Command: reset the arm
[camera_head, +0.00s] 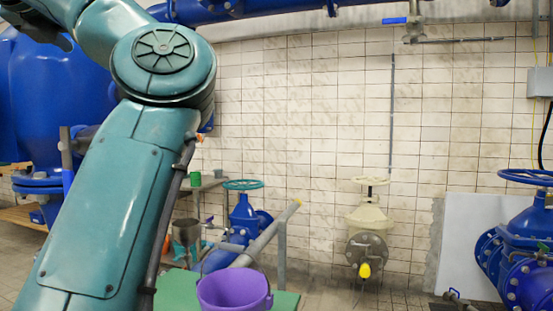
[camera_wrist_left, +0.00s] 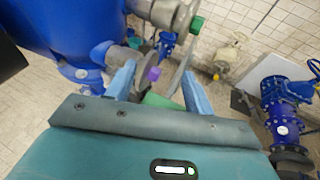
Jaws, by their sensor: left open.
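My left arm (camera_head: 115,200) rises large across the left of the head view, bends at a round joint near the top, and runs on to the upper left. In the left wrist view my left gripper (camera_wrist_left: 158,82) has its two blue fingers spread apart, with nothing gripped between them. Background things show through the gap. My right arm and gripper are in neither view.
A purple bucket (camera_head: 234,291) stands on a green surface (camera_head: 285,300) at the bottom centre. A large blue tank (camera_head: 60,95) is behind my arm. Blue valves (camera_head: 520,250) stand at right, a cream valve (camera_head: 367,218) by the tiled wall (camera_head: 310,130).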

